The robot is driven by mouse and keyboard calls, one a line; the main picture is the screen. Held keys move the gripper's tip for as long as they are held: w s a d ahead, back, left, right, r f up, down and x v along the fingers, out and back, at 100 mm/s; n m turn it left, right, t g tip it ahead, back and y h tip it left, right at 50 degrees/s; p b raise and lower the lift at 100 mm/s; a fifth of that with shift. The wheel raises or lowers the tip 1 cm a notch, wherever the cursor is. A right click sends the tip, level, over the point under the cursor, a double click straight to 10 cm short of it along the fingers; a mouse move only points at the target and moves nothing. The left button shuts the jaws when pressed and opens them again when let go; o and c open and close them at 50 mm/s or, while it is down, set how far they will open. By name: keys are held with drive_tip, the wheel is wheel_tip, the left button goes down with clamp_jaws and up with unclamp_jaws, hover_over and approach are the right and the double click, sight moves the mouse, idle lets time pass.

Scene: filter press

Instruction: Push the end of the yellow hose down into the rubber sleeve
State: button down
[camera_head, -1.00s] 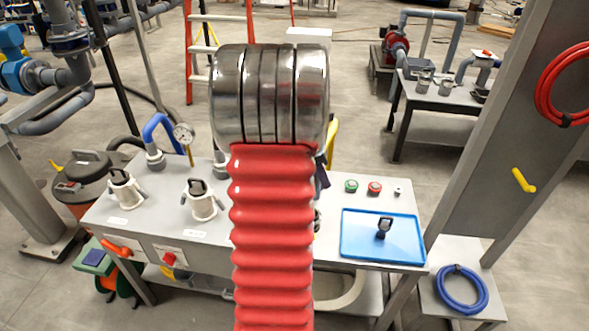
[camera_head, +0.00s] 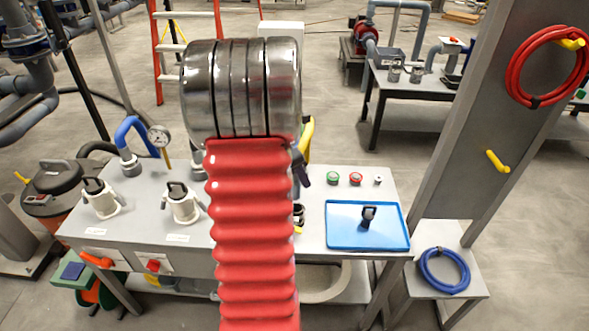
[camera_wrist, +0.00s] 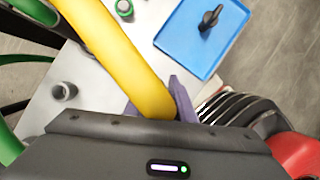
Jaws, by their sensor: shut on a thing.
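The yellow hose (camera_wrist: 118,52) runs from the top of the wrist view down between the two purple fingers of my gripper (camera_wrist: 158,102), which is shut on it. In the head view a strip of the yellow hose (camera_head: 307,137) shows just right of my arm, with a dark finger of my gripper (camera_head: 302,168) below it. The hose's end is hidden, so I cannot tell how it sits against the sleeve. A short dark-rimmed socket (camera_head: 298,214) on the bench, partly behind my arm, may be the rubber sleeve. A grey open socket (camera_wrist: 64,92) stands left of the hose.
My red arm covers the middle of the head view. The grey bench (camera_head: 150,225) carries white capped fittings (camera_head: 181,203), a gauge (camera_head: 159,136), buttons (camera_head: 355,179) and a blue tray (camera_head: 340,240) with a black-handled tool (camera_head: 368,216). A grey post (camera_head: 455,170) rises at right.

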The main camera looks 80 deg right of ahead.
wheel_tip(320, 180, down, 4)
drive_tip(key=shift+f, duration=0.1)
idle(0.4)
drive_tip(key=shift+s+d, duration=0.1)
drive_tip(key=shift+s, duration=0.1)
idle(0.7)
drive_tip(key=shift+f, duration=0.7)
idle(1.1)
drive_tip(key=shift+f, duration=2.5)
idle(0.5)
drive_tip(key=c, duration=1.4)
unclamp_jaws()
drive_tip(key=shift+w+r, duration=0.1)
